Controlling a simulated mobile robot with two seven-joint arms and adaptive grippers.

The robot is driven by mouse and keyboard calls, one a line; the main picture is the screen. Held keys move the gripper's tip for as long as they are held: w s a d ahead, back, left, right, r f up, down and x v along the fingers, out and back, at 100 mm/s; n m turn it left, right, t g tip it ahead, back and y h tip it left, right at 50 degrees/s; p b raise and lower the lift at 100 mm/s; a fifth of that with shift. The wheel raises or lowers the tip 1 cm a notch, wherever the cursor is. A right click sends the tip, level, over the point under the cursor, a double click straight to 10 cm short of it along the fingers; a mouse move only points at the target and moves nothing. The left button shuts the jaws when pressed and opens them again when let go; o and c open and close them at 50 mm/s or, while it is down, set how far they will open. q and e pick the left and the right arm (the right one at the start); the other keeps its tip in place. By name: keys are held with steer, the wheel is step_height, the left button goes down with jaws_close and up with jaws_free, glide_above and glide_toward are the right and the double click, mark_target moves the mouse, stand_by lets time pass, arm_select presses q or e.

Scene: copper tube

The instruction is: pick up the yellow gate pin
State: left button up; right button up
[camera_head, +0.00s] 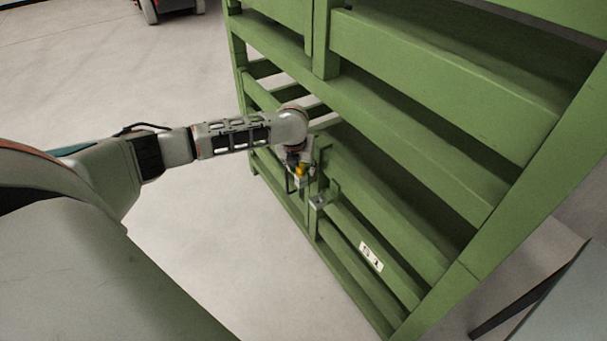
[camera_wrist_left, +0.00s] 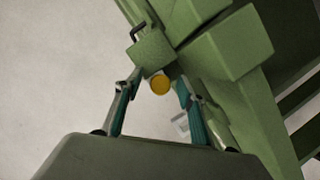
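The yellow gate pin (camera_head: 299,170) sits at the latch on the front of a green slatted crate (camera_head: 432,85), partly hidden by my left gripper in the head view. In the left wrist view its round yellow end (camera_wrist_left: 160,85) lies between the two fingertips of my left gripper (camera_wrist_left: 159,84). The fingers are open, with a visible gap on each side of the pin. In the head view my left gripper (camera_head: 298,163) is at the pin, small and partly hidden by its own wrist. My right gripper is in neither view.
A green bracket (camera_wrist_left: 153,52) with a dark bent handle (camera_wrist_left: 138,32) is just beyond the pin in the wrist view. Crate bars crowd the right side. A grey latch block (camera_head: 318,201) and a white label (camera_head: 371,256) are on the crate. The floor at left is clear.

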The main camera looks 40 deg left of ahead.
arm_select(q)
steer(key=shift+w, duration=0.1)
steer(key=shift+c, duration=0.9)
jaws_close()
